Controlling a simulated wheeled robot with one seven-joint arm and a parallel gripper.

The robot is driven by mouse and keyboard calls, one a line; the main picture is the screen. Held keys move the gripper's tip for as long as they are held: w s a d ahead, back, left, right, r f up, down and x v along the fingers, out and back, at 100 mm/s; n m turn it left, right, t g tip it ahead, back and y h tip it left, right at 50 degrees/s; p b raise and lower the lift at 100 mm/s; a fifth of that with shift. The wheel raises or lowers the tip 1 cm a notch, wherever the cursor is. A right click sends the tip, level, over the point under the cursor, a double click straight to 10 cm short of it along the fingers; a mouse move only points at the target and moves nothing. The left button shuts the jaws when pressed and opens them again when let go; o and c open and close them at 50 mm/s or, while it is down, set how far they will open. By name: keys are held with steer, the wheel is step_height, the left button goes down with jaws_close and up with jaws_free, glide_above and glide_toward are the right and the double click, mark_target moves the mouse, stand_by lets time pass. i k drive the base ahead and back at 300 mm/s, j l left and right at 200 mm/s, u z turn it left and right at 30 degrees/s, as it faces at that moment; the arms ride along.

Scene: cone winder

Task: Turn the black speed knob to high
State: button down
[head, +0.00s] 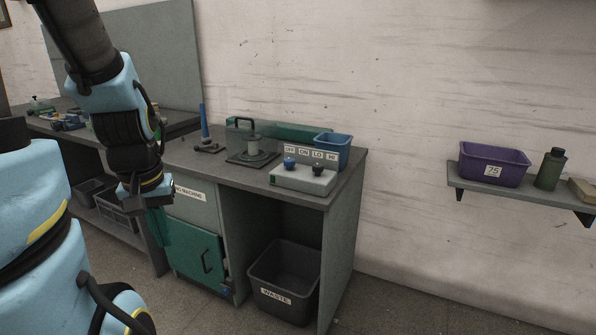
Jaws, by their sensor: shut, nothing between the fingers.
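The black speed knob (318,169) sits on the right of the top face of a grey control box (303,180). The LO and HI labels (325,155) stand behind it. The knob is small in the head view, and I cannot tell which way it points. A blue knob (289,163) is on the left of the same box, in front of the OFF and ON labels (296,150). My gripper (137,203) hangs at the left, in front of the bench and well apart from the box. It is shut and empty; its fingertips are hard to make out.
The control box stands near the bench's (225,176) front right corner. A waste bin (285,281) stands below. A wall shelf (520,185) holds a purple bin (494,163).

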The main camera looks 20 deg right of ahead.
mark_target(318, 169)
steer(key=i+l+u, duration=0.35)
steer(key=i+l, duration=0.4)
steer(key=i, duration=0.1)
